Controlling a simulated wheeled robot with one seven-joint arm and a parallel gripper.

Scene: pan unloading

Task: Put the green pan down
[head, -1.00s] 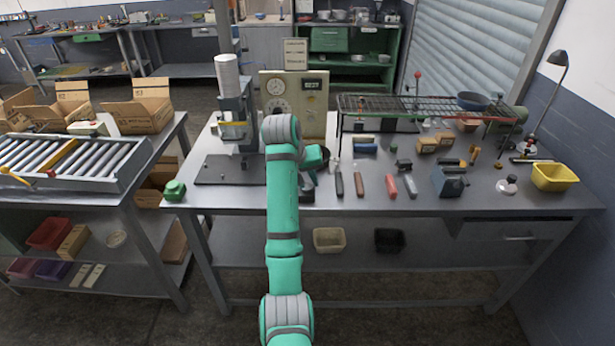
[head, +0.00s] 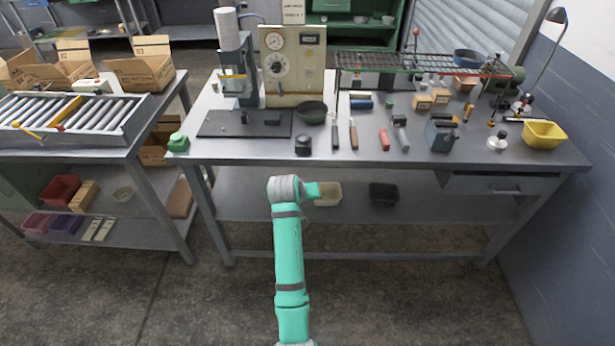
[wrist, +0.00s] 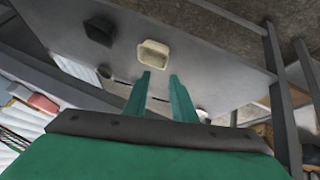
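The dark green pan (head: 312,110) rests upright on the workbench (head: 255,152), just right of the black base plate of the press. It is apart from my arm. My gripper shows in the wrist view (wrist: 161,76) with its two green fingers apart and nothing between them. In the head view my arm ends low in front of the bench, and the fingers cannot be made out there. A second pan, blue-grey (head: 468,58), sits on the wire rack (head: 420,65) at the back right.
A press (head: 233,75) and a gauge panel (head: 292,65) stand behind the pan. Small tools and a yellow bin (head: 544,134) lie to the right. A beige bin (head: 327,193) and a black bin (head: 384,193) sit on the lower shelf. Floor in front is clear.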

